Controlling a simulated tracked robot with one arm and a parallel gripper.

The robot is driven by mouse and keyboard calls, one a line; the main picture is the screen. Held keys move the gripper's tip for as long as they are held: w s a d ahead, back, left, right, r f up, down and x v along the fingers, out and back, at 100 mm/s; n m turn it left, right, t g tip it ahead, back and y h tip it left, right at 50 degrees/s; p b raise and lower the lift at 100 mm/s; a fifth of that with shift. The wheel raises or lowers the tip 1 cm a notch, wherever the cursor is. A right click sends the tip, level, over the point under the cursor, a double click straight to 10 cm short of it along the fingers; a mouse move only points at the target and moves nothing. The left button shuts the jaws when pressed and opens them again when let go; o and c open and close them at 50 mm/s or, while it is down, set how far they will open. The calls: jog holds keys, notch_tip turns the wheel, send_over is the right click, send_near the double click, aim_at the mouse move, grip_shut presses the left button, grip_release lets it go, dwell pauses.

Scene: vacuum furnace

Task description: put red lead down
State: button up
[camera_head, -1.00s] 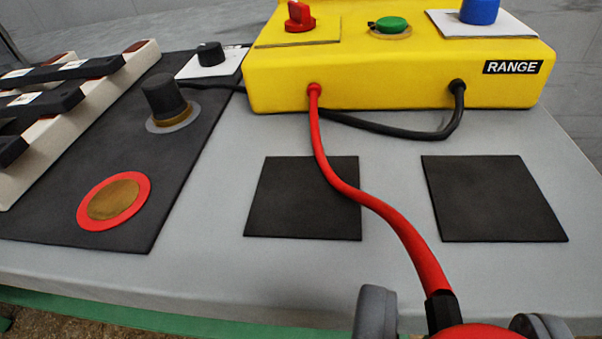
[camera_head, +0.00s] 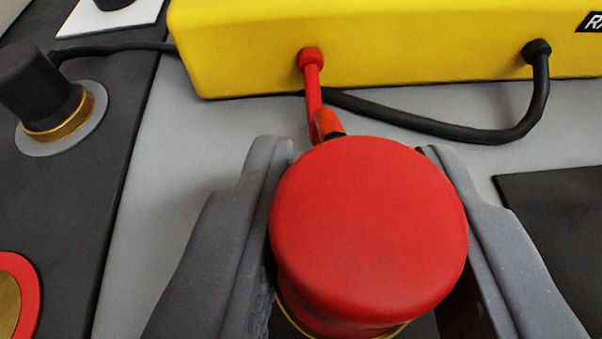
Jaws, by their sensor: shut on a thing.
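The red lead's round red head (camera_head: 368,235) fills the lower middle of the view. My gripper (camera_head: 360,165) is shut on it, with one grey finger on each side. A gold rim shows under the head. The lead's red cable (camera_head: 313,90) runs from behind the head to a red socket on the front of the yellow box (camera_head: 420,40). The head seems to be over or on the left black pad, which it and my fingers mostly hide; I cannot tell whether they touch.
A black pad (camera_head: 560,225) lies to the right on the grey table top (camera_head: 190,190). A black lead (camera_head: 450,128) curves from the box to the left, ending at a black head (camera_head: 40,90) on a dark mat. A red-ringed gold disc (camera_head: 12,300) lies at the lower left.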

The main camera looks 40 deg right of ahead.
aim_at(335, 250)
jog(key=shift+w, duration=0.2)
jog(key=shift+w+d+f, duration=0.1)
jog(key=shift+w+f, duration=0.05)
jog(key=shift+f, duration=0.2)
notch_tip(335, 250, down, 3)
jog(key=shift+r+b, duration=0.1)
jog(key=shift+b, duration=0.35)
jog(key=o, duration=1.1)
